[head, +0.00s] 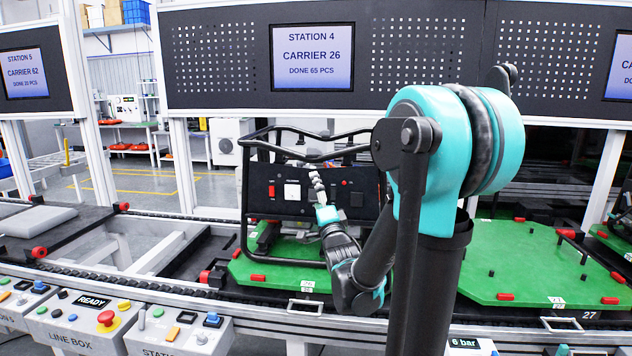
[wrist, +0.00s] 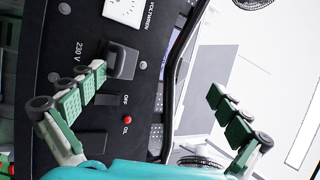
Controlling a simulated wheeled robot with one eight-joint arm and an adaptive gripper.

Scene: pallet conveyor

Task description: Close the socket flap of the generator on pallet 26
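The generator (head: 258,208), with a black tube frame, stands on a green pallet (head: 282,277) below the screen reading Station 4, Carrier 26. My gripper (head: 320,192) is in front of its control panel and covers part of it. In the wrist view my gripper (wrist: 155,86) is open and empty, its two green-padded fingers far apart. The dark socket flap (wrist: 122,62), beside the "230 V" label, stands out from the panel close to the left fingertip. It looks raised; its exact angle and any contact with the finger are unclear.
The panel also carries a white voltmeter (head: 292,191), a red switch (head: 272,190) and a red oil lamp (wrist: 127,119). The frame bars surround the panel. Another green pallet (head: 520,270), marked 27, lies to the right. The line box (head: 85,322) stands at the front left.

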